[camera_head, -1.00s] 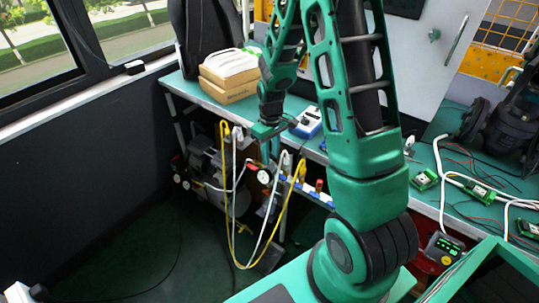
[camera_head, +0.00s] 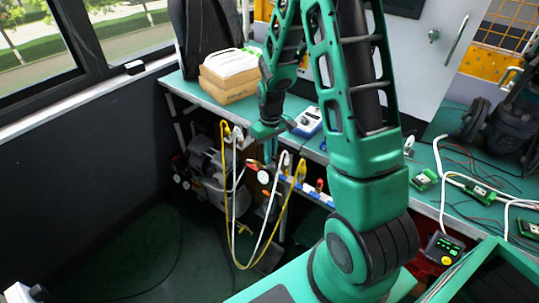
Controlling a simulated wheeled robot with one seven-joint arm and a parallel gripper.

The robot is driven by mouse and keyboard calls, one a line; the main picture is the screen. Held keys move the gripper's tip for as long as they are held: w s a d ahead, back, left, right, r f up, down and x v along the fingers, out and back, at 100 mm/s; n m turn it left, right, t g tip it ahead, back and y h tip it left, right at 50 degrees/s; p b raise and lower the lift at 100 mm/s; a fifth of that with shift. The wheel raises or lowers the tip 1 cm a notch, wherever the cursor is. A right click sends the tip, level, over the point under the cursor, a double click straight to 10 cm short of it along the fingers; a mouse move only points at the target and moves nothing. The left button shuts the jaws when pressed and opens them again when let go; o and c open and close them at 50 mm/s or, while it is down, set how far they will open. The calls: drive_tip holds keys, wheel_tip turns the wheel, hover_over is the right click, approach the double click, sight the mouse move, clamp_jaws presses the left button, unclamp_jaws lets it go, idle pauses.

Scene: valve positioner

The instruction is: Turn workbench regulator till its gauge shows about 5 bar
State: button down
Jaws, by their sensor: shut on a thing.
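The workbench regulator sits at the front edge of the bench, mostly hidden behind my gripper. A small round white gauge (camera_head: 264,176) with a red mark shows just below my gripper; its needle is too small to read. My gripper (camera_head: 268,150) points down in front of the bench edge, above the gauge, and is shut on the regulator's knob. The fingertips and the knob are small and partly hidden, so the knob's angle cannot be told.
Yellow and white hoses (camera_head: 231,200) hang in loops beside the gauge. A compressor (camera_head: 207,170) stands under the bench. The dark floor at left is mostly clear.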

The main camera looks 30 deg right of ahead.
drive_tip(key=c, duration=1.9)
unclamp_jaws()
drive_tip(key=shift+o, duration=0.2)
drive_tip(key=shift+r, duration=0.1)
wheel_tip(320, 180, up, 9)
drive_tip(key=shift+w+d, duration=0.1)
drive_tip(key=shift+r, duration=0.75)
